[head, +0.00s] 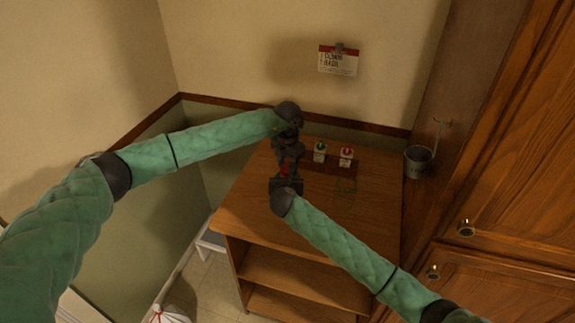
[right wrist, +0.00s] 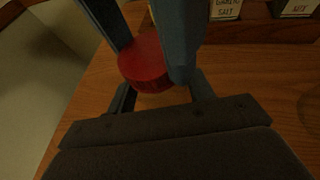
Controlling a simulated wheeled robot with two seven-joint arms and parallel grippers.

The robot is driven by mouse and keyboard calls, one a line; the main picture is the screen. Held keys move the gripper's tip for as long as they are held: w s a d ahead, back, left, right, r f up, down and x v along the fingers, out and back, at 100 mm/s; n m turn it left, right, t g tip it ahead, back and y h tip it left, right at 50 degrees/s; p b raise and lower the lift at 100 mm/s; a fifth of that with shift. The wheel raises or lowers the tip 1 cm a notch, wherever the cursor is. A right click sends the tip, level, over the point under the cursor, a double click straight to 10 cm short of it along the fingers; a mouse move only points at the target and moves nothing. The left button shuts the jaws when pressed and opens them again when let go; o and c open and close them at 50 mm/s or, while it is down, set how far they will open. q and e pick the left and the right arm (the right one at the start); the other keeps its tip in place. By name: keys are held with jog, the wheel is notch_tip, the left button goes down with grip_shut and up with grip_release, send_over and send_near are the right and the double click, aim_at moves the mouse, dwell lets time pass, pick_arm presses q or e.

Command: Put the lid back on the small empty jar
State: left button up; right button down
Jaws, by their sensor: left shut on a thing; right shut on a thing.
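A red lid (right wrist: 143,64) is between the fingers of my right gripper (right wrist: 150,62) in the right wrist view. In the head view, a bit of red shows between my two grippers, which are close together above the wooden counter. My right gripper (head: 285,178) is shut on the lid. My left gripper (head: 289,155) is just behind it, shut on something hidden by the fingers. I cannot make out the small empty jar for certain in either view.
A faint clear outline (head: 345,190) lies on the counter (head: 365,225). A grey cup (head: 418,160) hangs at the right.

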pick_arm(q)
jog(key=o, duration=1.1)
jog(key=shift+r, duration=0.1)
jog(key=shift+r, duration=2.15)
jog(key=shift+c, duration=0.5)
